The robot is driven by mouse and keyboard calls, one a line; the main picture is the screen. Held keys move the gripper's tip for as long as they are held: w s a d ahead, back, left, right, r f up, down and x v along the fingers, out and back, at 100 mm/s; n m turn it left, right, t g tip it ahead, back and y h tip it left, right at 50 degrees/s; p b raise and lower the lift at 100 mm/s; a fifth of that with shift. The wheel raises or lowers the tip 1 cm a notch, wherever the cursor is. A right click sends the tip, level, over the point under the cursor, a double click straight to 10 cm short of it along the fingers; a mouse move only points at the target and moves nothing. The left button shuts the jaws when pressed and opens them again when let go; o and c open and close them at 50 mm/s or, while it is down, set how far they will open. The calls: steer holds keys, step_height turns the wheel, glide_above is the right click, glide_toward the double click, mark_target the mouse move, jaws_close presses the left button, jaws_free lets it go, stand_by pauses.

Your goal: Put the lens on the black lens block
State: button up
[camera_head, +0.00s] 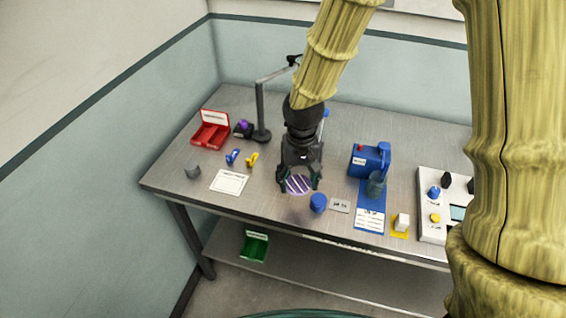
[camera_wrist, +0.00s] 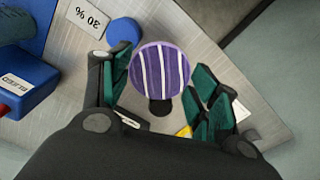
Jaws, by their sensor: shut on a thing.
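A round purple disc with white stripes, which I take as the lens (camera_head: 299,184), sits between the fingers of my gripper (camera_head: 298,180) over the front middle of the table. In the wrist view the lens (camera_wrist: 160,68) lies between the green finger pads, with a small black stub at its lower edge. My gripper (camera_wrist: 160,90) is shut on it. A small black block (camera_head: 241,132), seemingly the lens block, stands at the back left with something purple on it. Its details are too small to tell.
A red bin (camera_head: 210,136), a lamp post (camera_head: 261,115), and blue and yellow clips (camera_head: 252,159) are near the block. A white sheet (camera_head: 229,182) lies front left.

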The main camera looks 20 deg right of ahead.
steer(key=w+p, duration=0.1)
steer(key=w, duration=0.2)
steer(key=w+p, duration=0.1)
steer(key=w, duration=0.2)
steer(key=w+a+f+p, duration=0.1)
steer(key=w, duration=0.3)
steer(key=shift+f+p, duration=0.95)
steer(key=shift+f, duration=0.75)
steer(key=shift+f, duration=0.15)
steer(key=o, duration=0.8)
steer(key=shift+o, duration=0.2)
step_height(320, 180, up, 12)
steer(key=b, duration=0.4)
steer(key=shift+r, duration=0.2)
steer(key=shift+f, duration=0.1)
